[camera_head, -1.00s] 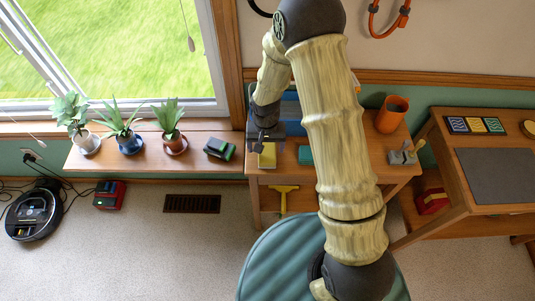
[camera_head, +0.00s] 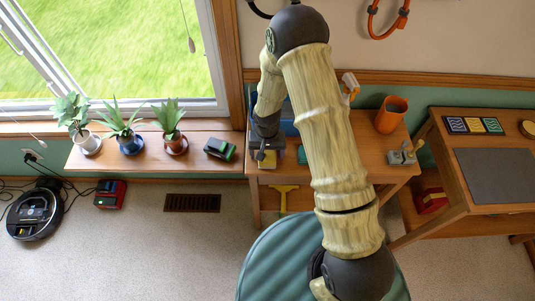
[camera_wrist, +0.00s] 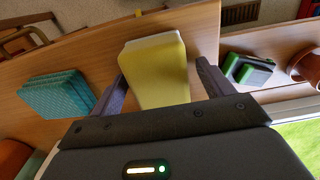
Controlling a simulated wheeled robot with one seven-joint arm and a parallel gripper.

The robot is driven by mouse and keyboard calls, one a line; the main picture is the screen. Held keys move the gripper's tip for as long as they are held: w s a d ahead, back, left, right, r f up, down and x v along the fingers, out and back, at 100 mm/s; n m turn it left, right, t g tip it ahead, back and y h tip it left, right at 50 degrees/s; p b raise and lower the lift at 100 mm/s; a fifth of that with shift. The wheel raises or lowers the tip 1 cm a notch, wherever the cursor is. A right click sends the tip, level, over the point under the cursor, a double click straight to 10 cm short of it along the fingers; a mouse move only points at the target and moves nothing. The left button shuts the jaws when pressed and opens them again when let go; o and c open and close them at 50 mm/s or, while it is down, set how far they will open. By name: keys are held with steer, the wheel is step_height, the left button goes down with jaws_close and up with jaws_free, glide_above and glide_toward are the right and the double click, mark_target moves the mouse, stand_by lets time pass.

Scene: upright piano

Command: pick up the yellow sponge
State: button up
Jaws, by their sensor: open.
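The yellow sponge (camera_wrist: 156,72) lies on the wooden desk, pale along its far edge in the wrist view. It also shows in the head view (camera_head: 267,161), partly hidden by my gripper. My gripper (camera_wrist: 161,70) is open, with one finger on each side of the sponge in the picture. I see no clear contact, and I cannot tell how far the fingertips are above the desk. In the head view my gripper (camera_head: 265,152) is over the sponge at the desk's left end.
A teal block (camera_wrist: 57,95) lies left of the sponge in the wrist view. A dark and green object (camera_wrist: 246,70) is to the right on the sill shelf. An orange cup (camera_head: 391,114) and a grey device (camera_head: 402,154) stand farther right on the desk.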

steer(key=c, duration=1.1)
steer(key=shift+r, duration=0.1)
step_height(320, 180, up, 10)
steer(key=shift+f+b, duration=0.1)
steer(key=shift+b, duration=0.25)
